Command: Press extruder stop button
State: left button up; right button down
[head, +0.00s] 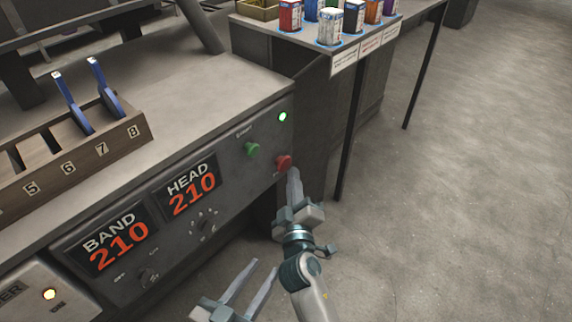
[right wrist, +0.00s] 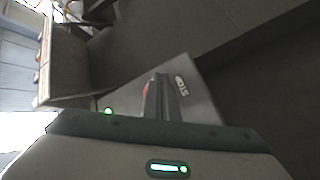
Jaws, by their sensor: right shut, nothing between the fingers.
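The red stop button (head: 284,163) sticks out at the right end of the grey control panel (head: 225,208). My right gripper (head: 293,172) is shut and empty, with its fingertips right beside the red button at its lower right. I cannot tell whether they touch. In the right wrist view the shut fingers (right wrist: 165,92) hide most of the red button (right wrist: 146,90), and the STOP label (right wrist: 181,86) shows beside them. My left gripper (head: 262,267) is open and empty, low in front of the panel.
A green button (head: 252,149) and a lit green lamp (head: 282,117) are near the red button. The HEAD display (head: 191,186) and BAND display (head: 119,240) read 210. The floor at right is clear.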

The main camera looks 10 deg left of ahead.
aim_at(288, 161)
jog(key=r, duration=0.1)
jog(key=a+r, duration=0.1)
jog(key=r, duration=0.1)
jog(key=shift+w+a+m, duration=0.15)
jog(key=shift+w+m, duration=0.15)
jog(key=shift+w, duration=0.05)
jog(key=shift+s+r+p, duration=0.75)
jog(key=shift+s+p, duration=0.1)
jog(key=shift+p, duration=0.4)
jog(key=shift+s+d+p, duration=0.25)
jog(key=shift+s+d, duration=0.2)
jog(key=shift+d, duration=0.3)
jog(key=shift+s+d+p, duration=0.3)
jog(key=shift+s+d, duration=0.15)
jog(key=shift+d, duration=0.35)
jog(key=shift+s+d+p, duration=0.25)
jog(key=shift+s+d, duration=0.2)
jog(key=shift+d, duration=0.3)
jog(key=shift+d, duration=0.1)
